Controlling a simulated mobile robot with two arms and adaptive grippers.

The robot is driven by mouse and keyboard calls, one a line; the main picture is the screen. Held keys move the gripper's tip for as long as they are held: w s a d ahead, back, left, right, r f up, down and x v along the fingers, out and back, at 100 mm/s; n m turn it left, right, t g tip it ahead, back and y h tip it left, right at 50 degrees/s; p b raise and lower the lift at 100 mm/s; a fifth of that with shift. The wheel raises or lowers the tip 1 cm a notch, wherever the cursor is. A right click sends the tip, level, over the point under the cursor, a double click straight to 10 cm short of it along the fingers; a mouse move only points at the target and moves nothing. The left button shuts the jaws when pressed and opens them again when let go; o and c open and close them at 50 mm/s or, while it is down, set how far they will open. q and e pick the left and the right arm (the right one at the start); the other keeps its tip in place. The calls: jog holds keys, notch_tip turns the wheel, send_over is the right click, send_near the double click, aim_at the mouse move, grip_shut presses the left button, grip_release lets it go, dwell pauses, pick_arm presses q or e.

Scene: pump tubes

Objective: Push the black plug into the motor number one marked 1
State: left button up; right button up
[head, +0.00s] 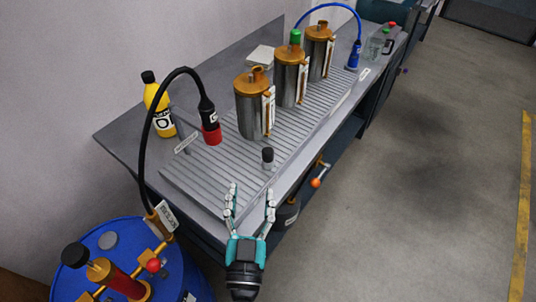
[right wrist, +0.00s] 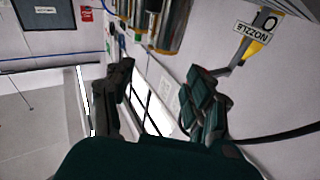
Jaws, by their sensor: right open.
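My right gripper (head: 251,190) is open and empty near the bench's front edge, below the plug in the head view. Its spread fingers (right wrist: 160,90) also show in the right wrist view, with motors beyond them. My left gripper is not in view.
A small black-capped container (head: 267,158) stands beyond my right fingers on the ribbed mat (head: 190,184). A yellow bottle (head: 159,108) stands behind the plug. A blue drum (head: 103,243) with a red pump (head: 118,281) is at lower left. A blue plug (head: 353,56) stands farther back.

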notch_tip(320, 180, down, 3)
jog(key=s+g+h, duration=0.1)
jog(key=g+h, duration=0.1)
send_near(267, 156)
jog(key=w, duration=0.2)
jog(key=w+d, duration=0.1)
jog(key=w, duration=0.3)
jog(key=shift+w+d+r, duration=0.15)
jog(key=shift+d+r, duration=0.1)
jog(key=shift+d, duration=0.05)
jog(key=w, duration=0.5)
jog(key=shift+w+d+f, duration=0.1)
jog(key=shift+d+f, duration=0.1)
jog(key=shift+f, duration=0.05)
grip_shut()
